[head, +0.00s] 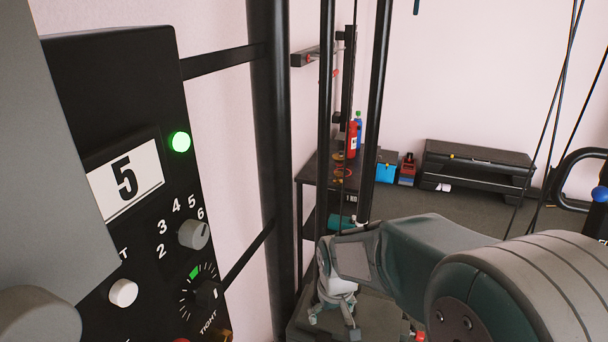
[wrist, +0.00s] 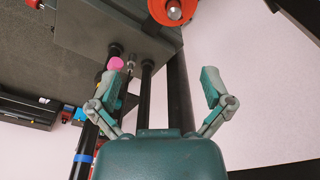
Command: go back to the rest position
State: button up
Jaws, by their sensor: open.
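My gripper (wrist: 160,98) shows in the wrist view with its two grey-green fingers spread wide apart and nothing between them. Behind the gap are dark vertical posts (wrist: 178,95) and a pale wall. In the head view my gripper (head: 333,312) is low in the middle, at the end of my arm, pointing down beside the black machine frame. Its fingertips are small and partly unclear there.
A black control panel (head: 100,85) with a lit green lamp and a "5" label fills the left. Black posts (head: 270,150) stand in the middle. A shelf (head: 308,172) holds bottles. A low black bench (head: 470,165) stands by the back wall, with dark floor before it.

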jog(key=s+d+r+m+t, duration=0.1)
jog(key=s+d+r+t, duration=0.1)
jog(key=s+d+r, duration=0.2)
jog(key=s+d+r+m+t, duration=0.2)
jog(key=s+d+r, duration=0.3)
jog(key=s+r, duration=0.6)
jog(key=shift+s+d+r+m, duration=0.2)
jog(key=shift+s+d+m, duration=0.1)
jog(key=shift+s, duration=0.95)
